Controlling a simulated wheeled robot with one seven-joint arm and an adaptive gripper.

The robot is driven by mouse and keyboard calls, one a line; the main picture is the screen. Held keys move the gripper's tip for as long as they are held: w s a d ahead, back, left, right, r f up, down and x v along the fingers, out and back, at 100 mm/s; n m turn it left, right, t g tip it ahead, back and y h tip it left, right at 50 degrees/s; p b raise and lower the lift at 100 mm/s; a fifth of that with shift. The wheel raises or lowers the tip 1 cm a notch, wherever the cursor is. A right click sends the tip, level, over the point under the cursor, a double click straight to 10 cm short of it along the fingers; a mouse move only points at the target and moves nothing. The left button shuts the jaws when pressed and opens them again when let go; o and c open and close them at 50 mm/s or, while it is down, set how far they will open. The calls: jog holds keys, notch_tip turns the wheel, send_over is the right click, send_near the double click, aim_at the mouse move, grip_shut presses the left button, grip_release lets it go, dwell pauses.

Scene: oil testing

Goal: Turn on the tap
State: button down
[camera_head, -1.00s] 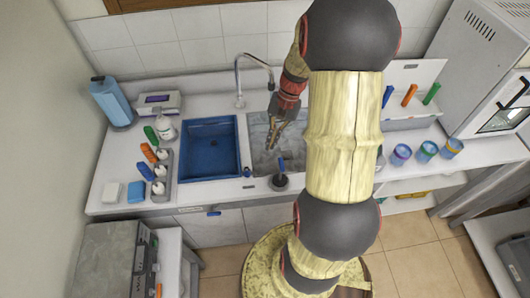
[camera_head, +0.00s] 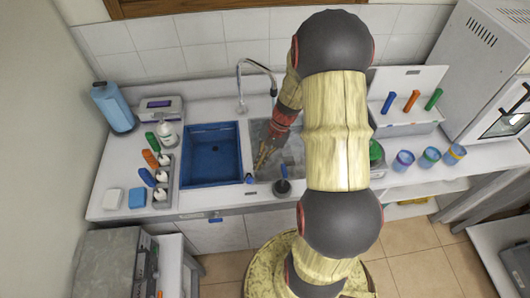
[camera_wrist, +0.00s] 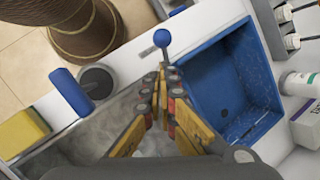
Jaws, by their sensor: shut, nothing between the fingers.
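The tap is a thin curved spout (camera_head: 240,82) standing behind the sinks in the head view. A small blue ball knob on a stem (camera_head: 249,178) stands at the front edge between the two basins. It also shows in the wrist view (camera_wrist: 162,38). My gripper (camera_head: 261,164) points down over the grey basin (camera_head: 292,155), close to the knob. In the wrist view my fingertips (camera_wrist: 161,70) are together and empty, just below the knob's stem. I cannot tell whether they touch it.
A blue basin (camera_head: 212,180) lies to the left of the gripper. A dark round holder with a blue-handled tool (camera_head: 283,187) stands on the front edge to the right. Bottles and a rack (camera_head: 163,180) stand at left, and several cups (camera_head: 429,156) at right.

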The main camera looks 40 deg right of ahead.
aim_at(249, 178)
jog(key=shift+s+a+f, duration=0.2)
jog(key=shift+a, duration=0.25)
jog(key=shift+s+a+f, duration=0.15)
jog(key=shift+a+f, duration=0.05)
jog(key=shift+a, duration=0.2)
jog(key=shift+s+a+f, duration=0.3)
jog(key=shift+s+a, duration=0.2)
jog(key=shift+s, duration=0.15)
jog(key=shift+w+d+r, duration=0.25)
jog(key=shift+w+d, duration=0.2)
jog(key=shift+w, duration=0.2)
